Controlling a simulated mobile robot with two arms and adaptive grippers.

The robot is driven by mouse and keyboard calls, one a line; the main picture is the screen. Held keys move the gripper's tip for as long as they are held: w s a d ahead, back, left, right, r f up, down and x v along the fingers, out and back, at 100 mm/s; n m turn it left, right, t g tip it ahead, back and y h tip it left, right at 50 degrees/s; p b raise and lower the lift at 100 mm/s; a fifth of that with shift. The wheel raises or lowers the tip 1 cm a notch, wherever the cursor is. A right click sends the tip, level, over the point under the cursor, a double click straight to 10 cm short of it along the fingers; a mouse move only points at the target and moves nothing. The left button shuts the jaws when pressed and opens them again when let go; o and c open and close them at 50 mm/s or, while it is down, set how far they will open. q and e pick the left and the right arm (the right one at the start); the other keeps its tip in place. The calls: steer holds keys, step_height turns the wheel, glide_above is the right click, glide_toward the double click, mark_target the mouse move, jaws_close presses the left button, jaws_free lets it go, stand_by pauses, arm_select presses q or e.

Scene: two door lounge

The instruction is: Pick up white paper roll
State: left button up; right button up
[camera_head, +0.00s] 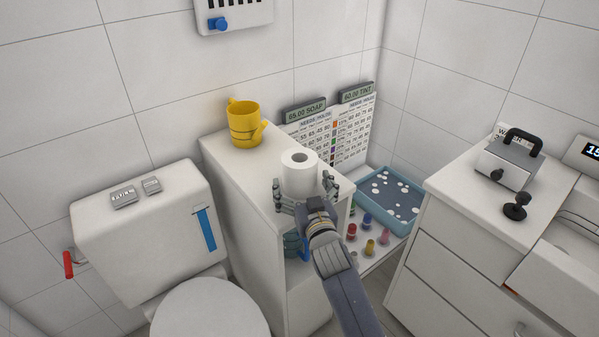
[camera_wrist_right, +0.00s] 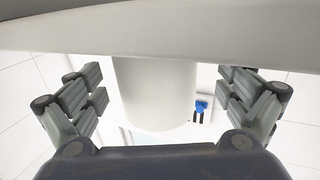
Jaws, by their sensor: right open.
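The white paper roll (camera_head: 299,176) stands upright on top of the narrow white cabinet (camera_head: 222,153), near its front right end. My right gripper (camera_head: 306,193) is open at the roll, with one finger on each side of it. In the right wrist view the roll (camera_wrist_right: 155,90) fills the space between the open fingers, and gaps show on both sides. My left gripper is not in view.
A yellow mug (camera_head: 244,124) stands on the same cabinet, behind and left of the roll. A toilet (camera_head: 150,230) is on the left. Small coloured bottles (camera_head: 369,247) and a blue tray (camera_head: 388,199) are to the right. A white counter (camera_head: 468,190) stands further right.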

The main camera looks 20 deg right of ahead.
steer(key=w, duration=0.3)
steer(key=shift+w+d+f, duration=0.1)
steer(key=shift+w+d, duration=0.25)
steer(key=shift+w, duration=0.05)
steer(key=c, duration=1.2)
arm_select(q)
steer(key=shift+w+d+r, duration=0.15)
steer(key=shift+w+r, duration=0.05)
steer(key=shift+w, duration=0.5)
